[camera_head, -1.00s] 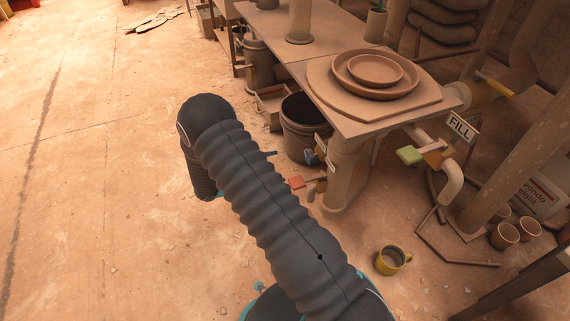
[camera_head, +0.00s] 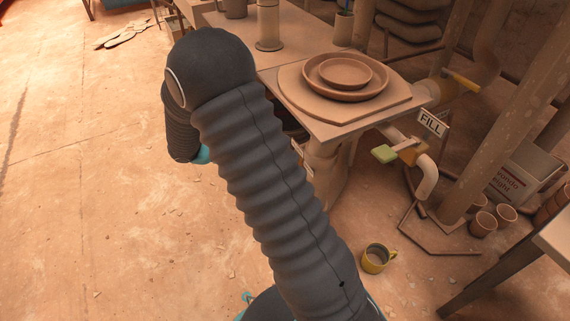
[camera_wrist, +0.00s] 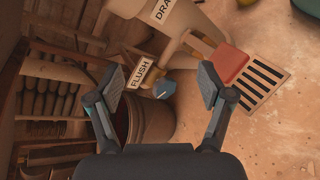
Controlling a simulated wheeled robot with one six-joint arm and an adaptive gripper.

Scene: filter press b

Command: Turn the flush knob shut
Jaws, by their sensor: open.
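The flush knob is the blue faceted knob (camera_wrist: 165,89) beside the FLUSH label (camera_wrist: 141,73) in the wrist view. It shows between and beyond the fingertips of my gripper (camera_wrist: 161,88), which is open and empty. The knob appears apart from both fingers. In the head view my dark ribbed arm hides the knob and the gripper.
A red handle (camera_wrist: 224,62) near a DRAIN label (camera_wrist: 161,12) and a slotted floor grate (camera_wrist: 262,80) lie right of the knob. A bucket (camera_wrist: 151,120) stands below it.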

